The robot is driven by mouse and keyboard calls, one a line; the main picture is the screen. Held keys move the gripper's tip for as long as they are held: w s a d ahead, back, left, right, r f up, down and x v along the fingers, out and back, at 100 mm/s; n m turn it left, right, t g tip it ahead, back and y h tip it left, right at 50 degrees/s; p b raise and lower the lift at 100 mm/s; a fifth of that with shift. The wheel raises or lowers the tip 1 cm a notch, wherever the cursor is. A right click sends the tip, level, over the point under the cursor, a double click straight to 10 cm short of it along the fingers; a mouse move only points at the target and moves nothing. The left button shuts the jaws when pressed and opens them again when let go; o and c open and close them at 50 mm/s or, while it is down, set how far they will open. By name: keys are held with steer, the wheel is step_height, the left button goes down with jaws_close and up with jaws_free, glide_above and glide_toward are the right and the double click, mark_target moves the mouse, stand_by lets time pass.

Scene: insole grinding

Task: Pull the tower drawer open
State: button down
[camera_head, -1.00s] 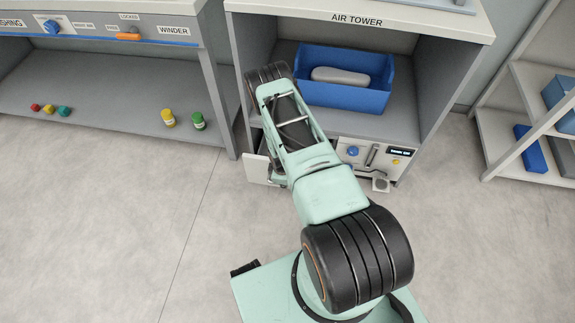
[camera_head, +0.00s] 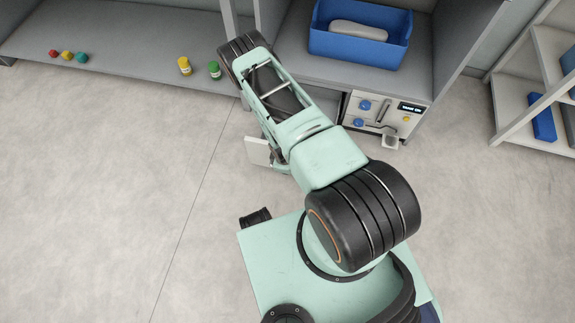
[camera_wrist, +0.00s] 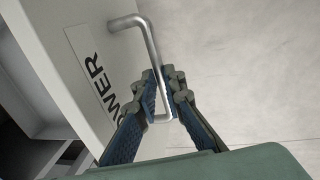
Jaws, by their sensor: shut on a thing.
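The tower drawer's white front (camera_head: 257,150) stands out from the cabinet's lower left, partly hidden by my arm. In the wrist view the drawer front (camera_wrist: 78,55) carries a label, partly covered, ending in "OWER". Its bent metal handle (camera_wrist: 148,40) sticks out from it. My gripper (camera_wrist: 165,80) has its two fingers closed on the handle's bar. A dark space shows behind the front at the left of the wrist view. The drawer's inside cannot be made out.
The tower cabinet (camera_head: 405,82) holds a blue bin (camera_head: 360,50) with a grey object in it. Below is a panel (camera_head: 372,112) with blue knobs. A low shelf (camera_head: 125,45) with small coloured items is at left, a rack (camera_head: 510,120) at right. The floor (camera_head: 110,210) is clear.

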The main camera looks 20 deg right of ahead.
steer(key=shift+s, duration=0.1)
steer(key=c, duration=2)
jaws_free()
steer(key=shift+r, duration=0.1)
steer(key=r, duration=0.3)
steer(key=s+a+r, duration=0.1)
steer(key=r, duration=0.7)
steer(key=shift+s+a+r, duration=0.15)
steer(key=shift+s+r, duration=0.1)
steer(key=shift+s, duration=0.15)
